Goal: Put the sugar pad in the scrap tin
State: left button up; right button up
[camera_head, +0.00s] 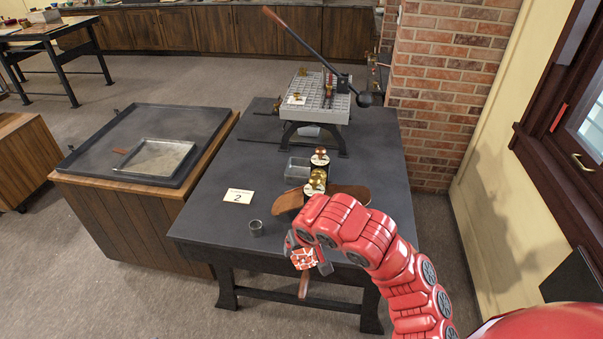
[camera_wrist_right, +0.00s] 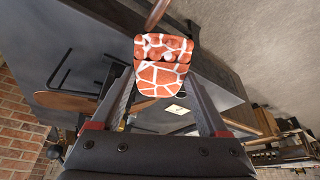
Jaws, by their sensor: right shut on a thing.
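My right gripper (camera_head: 312,250) is shut on a red pad with white lines, which I take for the sugar pad (camera_head: 303,259). It holds the pad in front of the dark table's near edge. In the right wrist view, the pad (camera_wrist_right: 161,66) sits between the two fingers (camera_wrist_right: 165,82), and a brown stick-like piece shows beyond it. A small grey cup (camera_head: 256,228) stands near the table's front left. A grey open rectangular tin (camera_head: 297,170) stands farther back. I cannot tell which is the scrap tin. My left gripper is not in view.
The dark table (camera_head: 215,218) bears a number 2 card (camera_head: 238,196), brass rollers (camera_head: 317,180), a brown leaf-shaped piece (camera_head: 350,192) and a long-levered machine (camera_head: 318,97). A shallow metal tray (camera_head: 157,157) lies on the left bench. A brick pillar (camera_head: 440,100) stands right.

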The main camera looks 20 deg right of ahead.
aim_at(308, 176)
jog(key=i+j+z, duration=0.35)
jog(key=i+j, duration=0.25)
jog(key=i+l+z, duration=0.1)
jog(key=i+l, duration=0.4)
jog(key=i+l+z, duration=0.1)
jog(key=i+l, duration=0.3)
jog(key=i, duration=0.2)
